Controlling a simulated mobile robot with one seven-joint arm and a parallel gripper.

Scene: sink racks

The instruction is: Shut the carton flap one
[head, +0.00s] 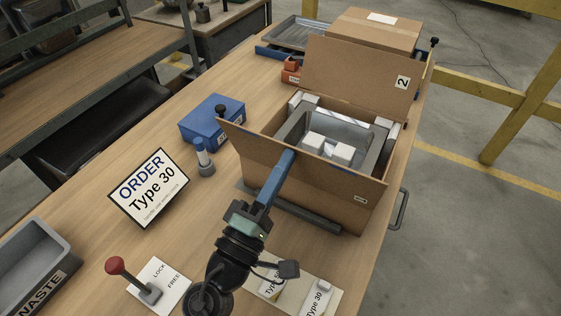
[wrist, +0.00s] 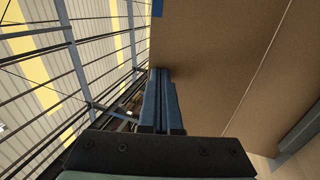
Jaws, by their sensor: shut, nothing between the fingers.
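The open carton (head: 325,208) stands at the right of the bench, with a grey insert (head: 371,142) and small white boxes (head: 342,153) inside. Its far flap (head: 350,74), marked 2, stands up. Its near flap (head: 247,142), likely flap one, is raised along the near side and leans outward; no number on it is readable. My gripper (head: 291,154) is shut and empty, its blue fingers at the upper edge of the near flap, partly covering it. In the wrist view the shut fingers (wrist: 161,73) are close to a brown cardboard face (wrist: 222,70); contact is unclear.
A blue box (head: 212,121), a blue-capped bottle (head: 202,158) and an order sign (head: 149,188) stand left of the carton. A red-knobbed lever (head: 133,280) and waste bin (head: 36,262) are nearer. Another carton (head: 372,35) lies behind. The bench's right edge is close.

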